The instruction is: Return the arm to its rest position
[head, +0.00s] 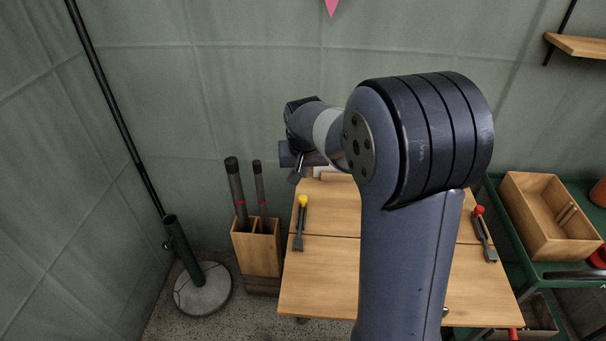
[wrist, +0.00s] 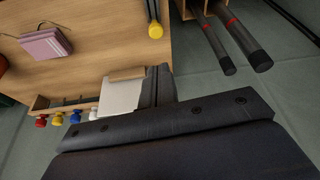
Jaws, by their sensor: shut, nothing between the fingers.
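My arm rises through the middle of the head view, bent at a large dark joint, and reaches away toward the back of the table. My gripper (head: 296,174) shows small at the arm's far end, above the back left edge of the wooden table (head: 325,270). It is shut and empty. In the wrist view my gripper (wrist: 160,84) shows as dark fingers over the table side. Much of the gripper is hidden behind its own body and the arm.
A yellow-knobbed tool (head: 300,222) and a red-knobbed tool (head: 484,234) lie on the table. A wooden holder (head: 257,252) with two dark tubes stands left. A pink box (wrist: 45,43) and a rack with coloured knobs (wrist: 75,100) show in the wrist view. A green cart (head: 555,268) stands right.

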